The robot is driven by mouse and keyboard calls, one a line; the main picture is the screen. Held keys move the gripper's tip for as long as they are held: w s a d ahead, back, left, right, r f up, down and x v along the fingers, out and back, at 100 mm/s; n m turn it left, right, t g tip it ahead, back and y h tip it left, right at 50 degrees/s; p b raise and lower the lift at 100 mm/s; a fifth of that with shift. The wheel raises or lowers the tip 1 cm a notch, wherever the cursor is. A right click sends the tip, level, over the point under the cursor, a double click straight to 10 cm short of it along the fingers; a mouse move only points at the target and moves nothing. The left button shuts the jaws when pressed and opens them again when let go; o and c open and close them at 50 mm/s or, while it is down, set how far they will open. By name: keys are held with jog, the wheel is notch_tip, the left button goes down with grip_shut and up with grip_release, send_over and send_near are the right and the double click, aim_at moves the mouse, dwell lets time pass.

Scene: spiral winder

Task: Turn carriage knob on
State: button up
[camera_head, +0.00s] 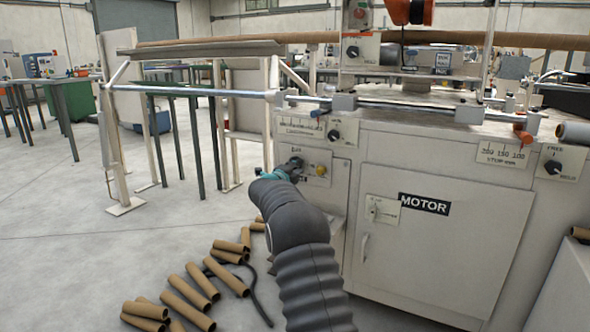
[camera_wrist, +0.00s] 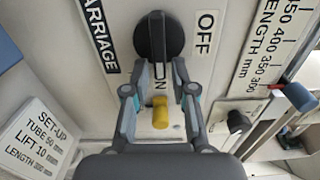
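The carriage knob (camera_wrist: 174,32) is a round black dial with a raised bar, which lies upright in the wrist view. OFF is printed to its right and CARRIAGE to its left. A partly hidden label, seemingly ON, is below the bar's lower end; I cannot tell which end is the pointer. My gripper (camera_wrist: 161,68) is open, its fingers on either side of the bar's lower part; contact is unclear. In the head view my gripper (camera_head: 283,173) is at the small panel, beside the dark knob (camera_head: 297,162).
A yellow button (camera_wrist: 160,113) sits between my fingers, below the knob. A black knob (camera_wrist: 238,121) and a red-tipped blue part (camera_wrist: 299,97) are at the right. Cardboard tubes (camera_head: 188,291) lie on the floor left of my arm. The MOTOR cabinet door (camera_head: 430,250) is to the right.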

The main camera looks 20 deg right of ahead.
jog(key=shift+w+a, duration=0.1)
jog(key=shift+a, duration=0.25)
jog(key=v, duration=1.2)
jog(key=shift+d, duration=0.1)
